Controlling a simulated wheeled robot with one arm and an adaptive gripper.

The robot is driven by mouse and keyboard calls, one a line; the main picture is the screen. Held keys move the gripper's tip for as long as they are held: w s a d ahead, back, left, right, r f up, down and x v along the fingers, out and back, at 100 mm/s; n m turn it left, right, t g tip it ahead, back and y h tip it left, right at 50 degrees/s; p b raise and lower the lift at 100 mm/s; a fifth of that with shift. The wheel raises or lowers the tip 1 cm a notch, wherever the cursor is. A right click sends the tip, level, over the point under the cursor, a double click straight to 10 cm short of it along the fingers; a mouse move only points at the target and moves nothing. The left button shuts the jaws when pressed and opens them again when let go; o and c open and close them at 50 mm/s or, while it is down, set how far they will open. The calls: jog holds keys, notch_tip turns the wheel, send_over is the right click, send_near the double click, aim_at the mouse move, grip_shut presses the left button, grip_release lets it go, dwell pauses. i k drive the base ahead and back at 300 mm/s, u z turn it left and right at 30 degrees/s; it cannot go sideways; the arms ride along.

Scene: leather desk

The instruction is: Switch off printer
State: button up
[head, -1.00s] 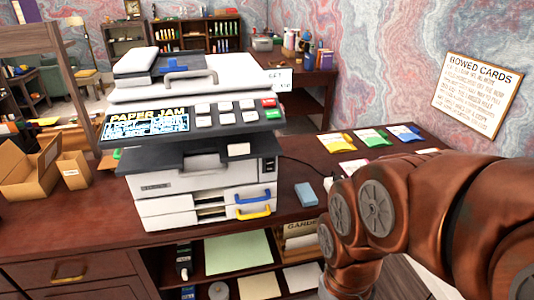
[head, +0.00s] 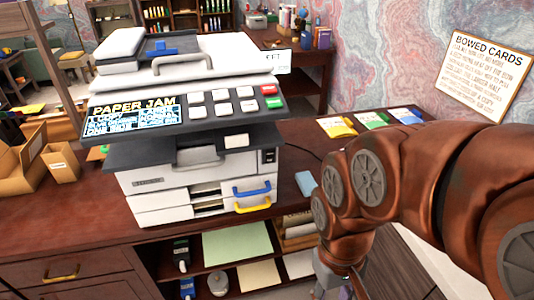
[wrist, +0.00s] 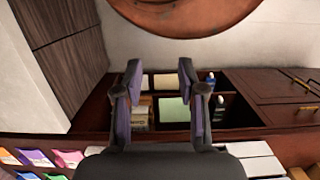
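The printer (head: 150,180) stands upright on the desk in the head view. Its screen (head: 132,114) reads "PAPER JAM". Beside the screen are several white buttons, a red button (head: 269,90) and a green button (head: 274,103). A small black panel (head: 268,157) is on the front right of the body; its switch details are too small to tell. Blue and yellow handles mark the lower trays. My gripper (wrist: 160,75) shows in the wrist view with its two fingers apart and nothing between them. It points toward the shelves under the desk, right of and below the printer in the head view.
The desk (head: 60,220) has open shelves below, holding papers, bottles and a box. A blue block (head: 305,184) lies right of the printer. Colored packets (head: 370,121) lie farther right. Cardboard boxes (head: 60,160) stand at the left. A "BOWED CARDS" sign (head: 485,72) hangs on the wall.

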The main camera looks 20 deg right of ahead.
aim_at(269, 155)
jog(key=u, duration=0.55)
jog(key=k, duration=1.35)
jog(key=u, duration=0.3)
jog(key=i, duration=0.9)
jog(key=z, duration=0.1)
